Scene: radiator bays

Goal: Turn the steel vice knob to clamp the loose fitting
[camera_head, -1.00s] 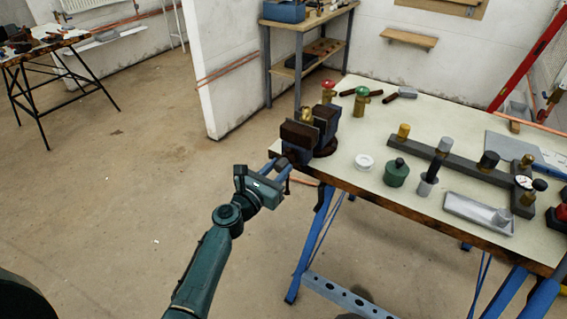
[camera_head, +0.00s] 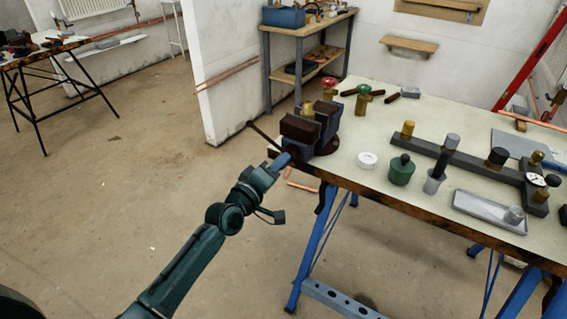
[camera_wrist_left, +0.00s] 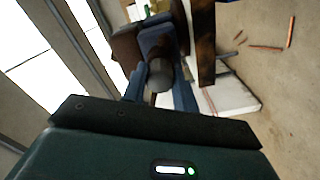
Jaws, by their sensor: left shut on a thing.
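The vice (camera_head: 306,133), with dark blue and brown jaws, sits at the near left corner of the bench. It also shows in the left wrist view (camera_wrist_left: 157,38). A brass fitting (camera_head: 307,108) shows at the top of its jaws; I cannot tell how tightly it sits. My left gripper (camera_head: 283,161) is at the front of the vice, shut on the knob. In the left wrist view the grey rounded knob (camera_wrist_left: 160,76) lies between my blue fingers (camera_wrist_left: 160,90). In the head view the knob is mostly hidden. My right gripper is not in view.
A thin dark bar (camera_head: 263,134) sticks out left of the vice. The bench top (camera_head: 345,152) holds a white ring (camera_head: 367,160), a green pot (camera_head: 401,170), a grey tray (camera_head: 489,212) and a dark rail with several fittings. Open floor lies left of the bench.

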